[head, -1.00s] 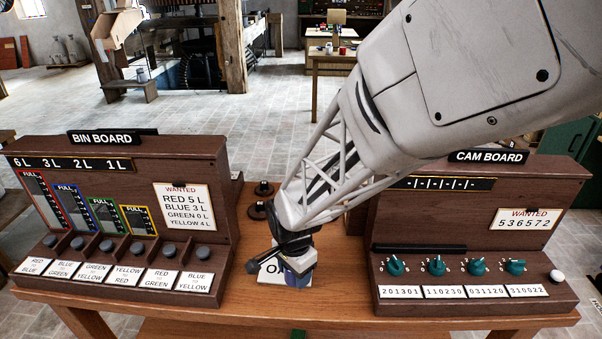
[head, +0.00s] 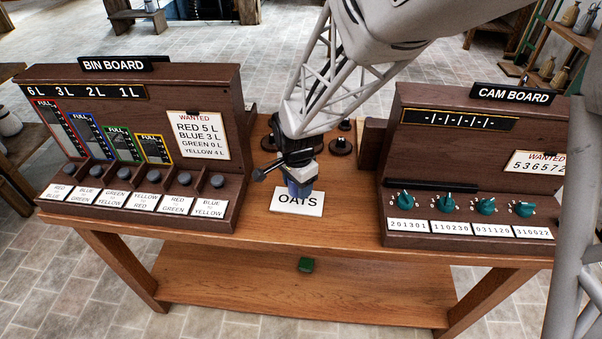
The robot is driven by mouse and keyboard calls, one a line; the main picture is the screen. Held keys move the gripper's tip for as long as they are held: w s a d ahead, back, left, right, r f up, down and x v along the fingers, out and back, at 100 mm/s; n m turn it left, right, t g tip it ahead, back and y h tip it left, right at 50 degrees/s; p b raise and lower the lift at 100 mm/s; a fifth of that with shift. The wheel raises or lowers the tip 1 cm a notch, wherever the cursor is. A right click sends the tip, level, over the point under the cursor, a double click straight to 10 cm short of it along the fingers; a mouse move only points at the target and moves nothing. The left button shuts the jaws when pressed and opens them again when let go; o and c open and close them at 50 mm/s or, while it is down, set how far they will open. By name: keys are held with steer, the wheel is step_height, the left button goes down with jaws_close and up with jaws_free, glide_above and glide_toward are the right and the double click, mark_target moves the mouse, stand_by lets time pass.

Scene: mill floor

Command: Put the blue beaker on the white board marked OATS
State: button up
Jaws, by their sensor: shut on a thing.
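The blue beaker (head: 299,187) is in my gripper (head: 297,172), in the middle of the table. My gripper points down and is shut on the beaker; its fingers are small and partly dark in this view. The white board marked OATS (head: 297,207) lies flat on the table. The beaker's lower end overlaps the board's back part in the picture, just above the lettering. I cannot tell whether the beaker touches the board or hangs a little above it. The beaker looks about upright.
The bin board (head: 205,90) stands left of the OATS board and the cam board (head: 465,160) right. Dark round weights or knobs (head: 341,146) sit behind my gripper. Bare tabletop (head: 350,215) lies right of the OATS board.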

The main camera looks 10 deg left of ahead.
steer(key=shift+f, duration=1.7)
steer(key=shift+f, duration=0.15)
steer(key=o, duration=1)
steer(key=shift+r, duration=6.15)
